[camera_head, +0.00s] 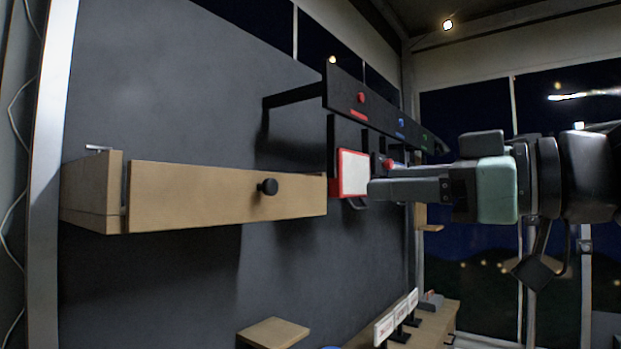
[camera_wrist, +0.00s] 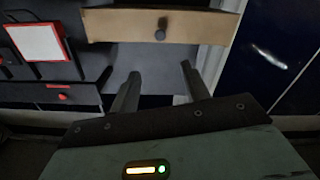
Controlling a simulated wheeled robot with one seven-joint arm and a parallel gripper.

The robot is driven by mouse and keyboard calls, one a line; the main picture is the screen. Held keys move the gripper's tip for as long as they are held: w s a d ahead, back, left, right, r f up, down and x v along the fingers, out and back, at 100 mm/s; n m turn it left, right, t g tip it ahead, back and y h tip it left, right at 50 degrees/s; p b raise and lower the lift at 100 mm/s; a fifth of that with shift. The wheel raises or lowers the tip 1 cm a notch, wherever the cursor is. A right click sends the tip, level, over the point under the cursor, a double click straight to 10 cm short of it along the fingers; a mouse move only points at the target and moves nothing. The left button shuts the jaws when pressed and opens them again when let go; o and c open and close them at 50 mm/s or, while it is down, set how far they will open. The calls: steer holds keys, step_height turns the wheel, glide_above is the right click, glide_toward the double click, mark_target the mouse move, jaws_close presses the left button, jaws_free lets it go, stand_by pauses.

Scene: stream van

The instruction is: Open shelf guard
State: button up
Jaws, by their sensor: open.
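The shelf guard looks to be the long light-wood panel (camera_head: 215,193) across the front of a wooden wall shelf (camera_head: 90,195). It stands upright, with a narrow gap at its left end. A round black knob (camera_head: 267,186) sits on its face toward the right end. In the wrist view the guard (camera_wrist: 115,25) and knob (camera_wrist: 160,34) show at the top, beyond the fingertips. My gripper (camera_head: 372,190) is to the right of the guard and apart from it. Its two fingers (camera_wrist: 160,75) are spread with nothing between them. The shelf's inside is hidden by the guard.
A red-framed white panel (camera_head: 354,172) is close behind my fingers in the head view. A dark rail (camera_head: 380,118) with coloured knobs juts out above. A small wooden ledge (camera_head: 273,332) and a bench with white signs (camera_head: 398,316) are below. Space before the guard looks clear.

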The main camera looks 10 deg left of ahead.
mark_target(274, 188)
steer(key=p+x, duration=0.4)
steer(key=x, duration=1.3)
steer(key=shift+a, duration=0.15)
steer(key=shift+f, duration=0.1)
jaws_close()
